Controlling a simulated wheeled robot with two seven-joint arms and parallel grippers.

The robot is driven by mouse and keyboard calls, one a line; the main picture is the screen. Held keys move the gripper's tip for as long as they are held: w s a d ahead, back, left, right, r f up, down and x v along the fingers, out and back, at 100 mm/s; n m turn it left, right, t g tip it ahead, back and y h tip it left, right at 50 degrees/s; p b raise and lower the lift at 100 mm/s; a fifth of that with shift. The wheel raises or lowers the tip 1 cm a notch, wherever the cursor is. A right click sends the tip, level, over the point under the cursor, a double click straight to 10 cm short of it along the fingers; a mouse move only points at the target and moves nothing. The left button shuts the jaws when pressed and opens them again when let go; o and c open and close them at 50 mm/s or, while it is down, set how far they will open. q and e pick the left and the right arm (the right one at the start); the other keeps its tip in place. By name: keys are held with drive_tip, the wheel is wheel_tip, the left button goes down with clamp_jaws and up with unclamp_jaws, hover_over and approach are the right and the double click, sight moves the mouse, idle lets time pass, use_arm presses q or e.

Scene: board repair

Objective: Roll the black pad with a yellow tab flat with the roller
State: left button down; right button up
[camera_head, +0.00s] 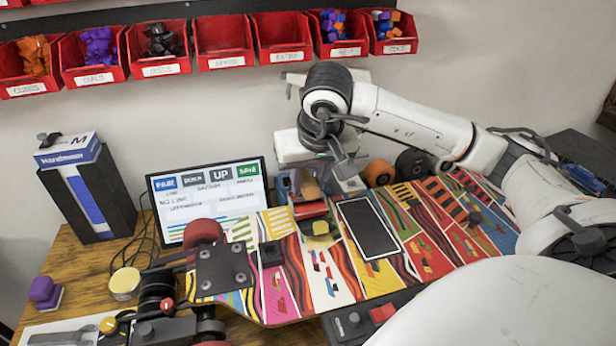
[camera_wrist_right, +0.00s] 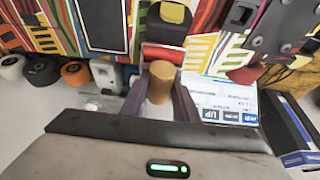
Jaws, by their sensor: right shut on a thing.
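The small black pad with a yellow tab (camera_head: 321,236) lies on the colourful skateboard deck (camera_head: 345,285), near its far edge. In the right wrist view the pad (camera_wrist_right: 170,31) is at the top, with its yellow tab facing up. The roller has a red drum (camera_head: 311,210) and a wooden handle (camera_wrist_right: 160,80). My right gripper (camera_wrist_right: 160,88) is shut on the handle, a finger on each side. The drum sits just behind the pad, close to its far edge; I cannot tell whether they touch. My left gripper is not in view.
A larger black rectangle with a white border (camera_head: 369,229) lies on the deck right of the pad. A truck plate (camera_head: 222,268) and a dark red wheel (camera_head: 203,233) are to the left. A label screen (camera_head: 208,199) stands behind. Red bins (camera_head: 225,42) hang on the wall.

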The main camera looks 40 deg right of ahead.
drive_tip(key=shift+f+b, duration=0.4)
drive_tip(key=shift+f, duration=0.05)
drive_tip(key=shift+s, duration=0.1)
drive_tip(key=shift+s+a, duration=0.35)
drive_tip(key=shift+s, duration=0.2)
drive_tip(key=shift+s+a, duration=0.3)
drive_tip(key=shift+s, duration=0.25)
drive_tip(key=shift+s+a+f+b, duration=0.1)
drive_tip(key=shift+s+a+b, duration=0.2)
drive_tip(key=shift+s, duration=0.3)
drive_tip(key=shift+s+a+b, duration=0.2)
drive_tip(key=shift+s+a, duration=0.15)
drive_tip(key=shift+s, duration=0.25)
drive_tip(key=shift+w+d+r, duration=0.1)
drive_tip(key=shift+w+d, duration=0.35)
drive_tip(key=shift+w, duration=0.35)
drive_tip(key=shift+w+d+r, duration=0.1)
drive_tip(key=shift+w+d, duration=0.3)
drive_tip(key=shift+w, duration=0.45)
drive_tip(key=shift+w+d, duration=0.45)
drive_tip(key=shift+w, duration=0.35)
